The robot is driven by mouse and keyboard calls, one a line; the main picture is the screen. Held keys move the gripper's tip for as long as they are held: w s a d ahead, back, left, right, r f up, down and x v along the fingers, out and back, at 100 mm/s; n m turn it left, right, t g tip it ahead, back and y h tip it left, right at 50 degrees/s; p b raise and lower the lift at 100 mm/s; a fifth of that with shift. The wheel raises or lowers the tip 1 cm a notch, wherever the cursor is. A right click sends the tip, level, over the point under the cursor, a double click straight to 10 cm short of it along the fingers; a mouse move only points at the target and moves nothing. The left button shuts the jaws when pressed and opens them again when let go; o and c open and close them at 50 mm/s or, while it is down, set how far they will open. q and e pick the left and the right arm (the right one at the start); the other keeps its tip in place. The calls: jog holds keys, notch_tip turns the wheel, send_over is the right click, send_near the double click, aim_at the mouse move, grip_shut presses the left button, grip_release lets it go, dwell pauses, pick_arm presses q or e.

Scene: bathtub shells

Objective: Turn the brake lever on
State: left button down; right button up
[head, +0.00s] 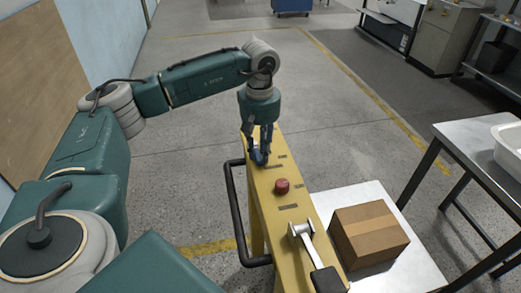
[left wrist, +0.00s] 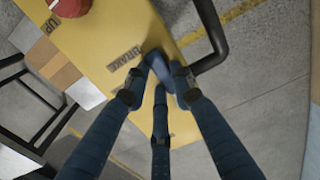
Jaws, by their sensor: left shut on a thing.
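The brake lever (left wrist: 159,68) is a small blue handle on top of the yellow console, beside a "BRAKE" label (left wrist: 125,58). In the head view the lever (head: 258,156) sits near the far end of the console, partly hidden by the fingers. My left gripper (head: 261,142) comes down on it from above. In the left wrist view, the dark fingers of the gripper (left wrist: 158,90) close around the blue handle. The lever's base and its exact angle are hard to make out. My right gripper is not in view.
The yellow console (head: 262,195) also carries a red button (head: 282,186) and a metal lever with a black grip (head: 305,240). A black tube rail (head: 231,212) runs along its left side. A cardboard box (head: 368,235) sits on a pale platform at right, near a metal table (head: 470,135).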

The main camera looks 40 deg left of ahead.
aim_at(259, 154)
pick_arm(q)
jog(key=shift+r, duration=0.1)
jog(key=c, duration=1.4)
grip_release()
jog(key=shift+c, duration=0.2)
notch_tip(259, 154, up, 12)
jog(key=shift+a, duration=0.1)
